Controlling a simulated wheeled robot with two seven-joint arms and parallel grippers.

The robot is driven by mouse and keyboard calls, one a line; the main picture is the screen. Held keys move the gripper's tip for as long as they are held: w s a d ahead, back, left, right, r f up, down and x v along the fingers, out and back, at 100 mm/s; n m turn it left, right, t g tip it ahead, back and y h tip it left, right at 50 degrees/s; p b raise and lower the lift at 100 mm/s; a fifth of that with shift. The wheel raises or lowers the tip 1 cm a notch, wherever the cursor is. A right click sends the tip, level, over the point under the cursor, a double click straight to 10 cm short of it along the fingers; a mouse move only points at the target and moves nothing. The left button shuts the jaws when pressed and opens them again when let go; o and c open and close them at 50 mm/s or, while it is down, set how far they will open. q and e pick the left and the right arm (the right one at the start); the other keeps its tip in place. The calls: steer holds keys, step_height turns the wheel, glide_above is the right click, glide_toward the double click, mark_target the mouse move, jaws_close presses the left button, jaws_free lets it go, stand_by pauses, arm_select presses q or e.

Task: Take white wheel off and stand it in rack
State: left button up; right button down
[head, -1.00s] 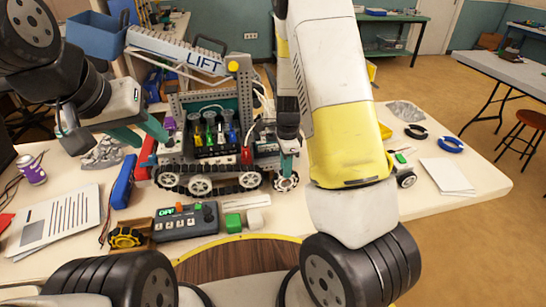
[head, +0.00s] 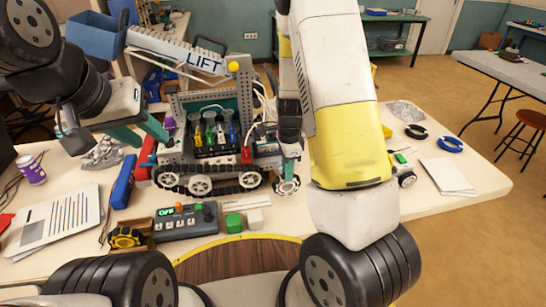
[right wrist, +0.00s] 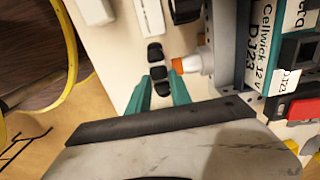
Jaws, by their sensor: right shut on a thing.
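The white wheel (head: 287,186), with black rollers around its rim, is at the right front corner of the tracked robot model (head: 210,150). My right gripper (head: 288,176) is shut on it from above. In the right wrist view the wheel (right wrist: 158,73) shows edge-on between the teal fingertips, beside an orange-tipped white axle hub (right wrist: 192,64); whether they still touch is unclear.
A grey control box (head: 186,222) with a lit display and a green block (head: 233,223) lie in front of the model. A blue pack (head: 123,182) and printed sheets (head: 55,220) lie left. White paper (head: 447,176) and black and blue rings lie right.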

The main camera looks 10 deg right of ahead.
steer(key=shift+r, duration=0.15)
steer(key=shift+r, duration=2.85)
steer(key=shift+s, duration=0.1)
